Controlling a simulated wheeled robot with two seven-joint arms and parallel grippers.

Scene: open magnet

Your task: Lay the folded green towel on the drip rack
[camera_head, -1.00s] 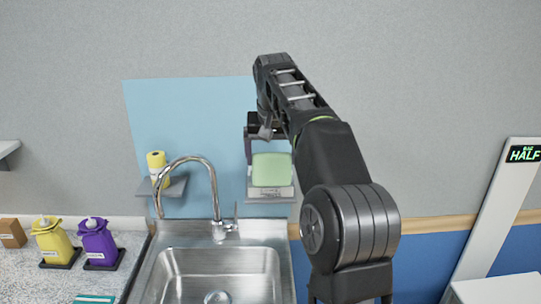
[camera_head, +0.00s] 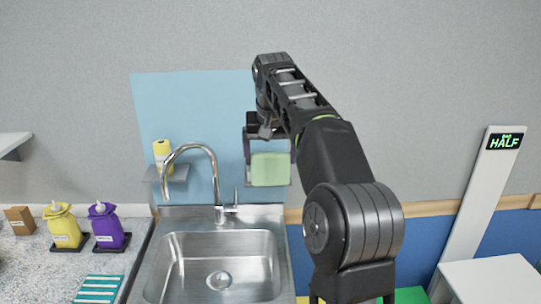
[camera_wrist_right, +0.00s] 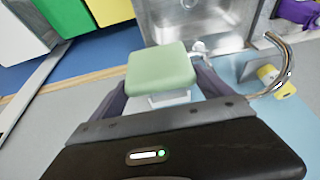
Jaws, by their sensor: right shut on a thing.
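The folded green towel (camera_head: 270,170) is a pale green pad in front of the blue wall panel, right of the faucet. My right gripper (camera_head: 268,152) is shut on it; in the right wrist view the towel (camera_wrist_right: 160,70) sits between the two fingers. My left gripper is not in view.
A steel sink (camera_head: 218,265) with a tall curved faucet (camera_head: 214,175) is below. A small shelf (camera_head: 180,173) with a yellow roll (camera_head: 161,152) is left of the towel. Yellow (camera_head: 66,230) and purple bottles (camera_head: 106,228) stand on the left counter. A white post (camera_head: 483,200) reading HALF stands right.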

